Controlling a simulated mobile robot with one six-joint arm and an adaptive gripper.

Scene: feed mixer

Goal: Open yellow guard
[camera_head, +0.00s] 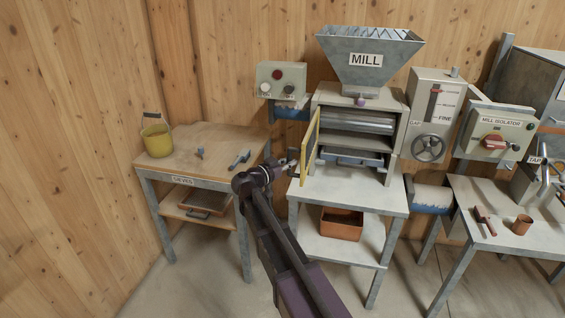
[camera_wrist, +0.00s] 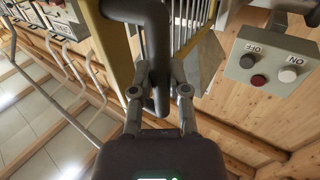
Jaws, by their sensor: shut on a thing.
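The yellow guard (camera_head: 310,147) stands swung out at the left side of the mill (camera_head: 358,135), nearly edge-on to the head camera. The rollers behind it are exposed. My gripper (camera_head: 293,161) is at the guard's outer left face. In the wrist view my gripper (camera_wrist: 158,80) is shut on a dark curved handle (camera_wrist: 155,40), with one finger on each side of it. A yellow edge of the guard (camera_wrist: 117,45) shows just left of the handle. The exact finger contact is partly hidden by the finger links.
A control box (camera_head: 281,80) with buttons is on the wall left of the mill; it also shows in the wrist view (camera_wrist: 268,62). A wooden table (camera_head: 205,150) with a yellow bucket (camera_head: 157,140) stands left. A mill isolator box (camera_head: 497,130) is right.

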